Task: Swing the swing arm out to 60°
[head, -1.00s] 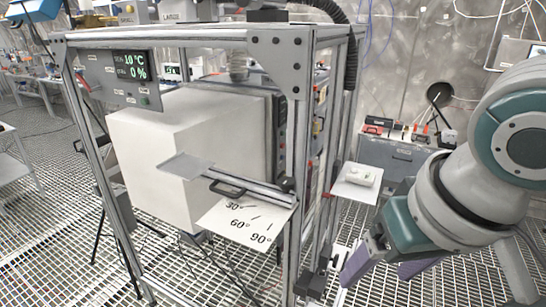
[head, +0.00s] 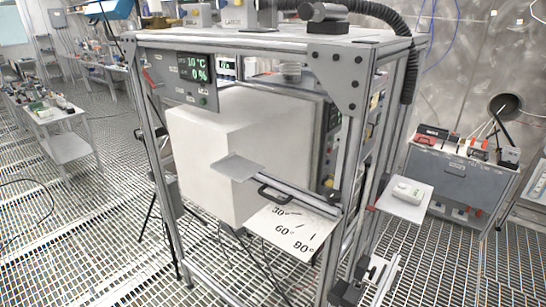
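The swing arm (head: 300,196) is a grey bar on the front of the metal frame, with its hinge end by the right upright. A flat grey plate (head: 237,167) sits at its free end, and a black handle (head: 268,192) is on its near side. Below it, a white angle card (head: 262,226) shows 30°, 60° and 90° marks. The arm lies across the front of the white box, short of the 30° mark; any zero mark is hidden. Neither of my grippers is in view.
The white box (head: 210,165) fills the frame behind the arm. A small white shelf (head: 402,205) with a white device and a black and metal fixture (head: 365,282) stand right of the frame. A grey cabinet (head: 462,180) is farther right. The grating floor at left is mostly clear.

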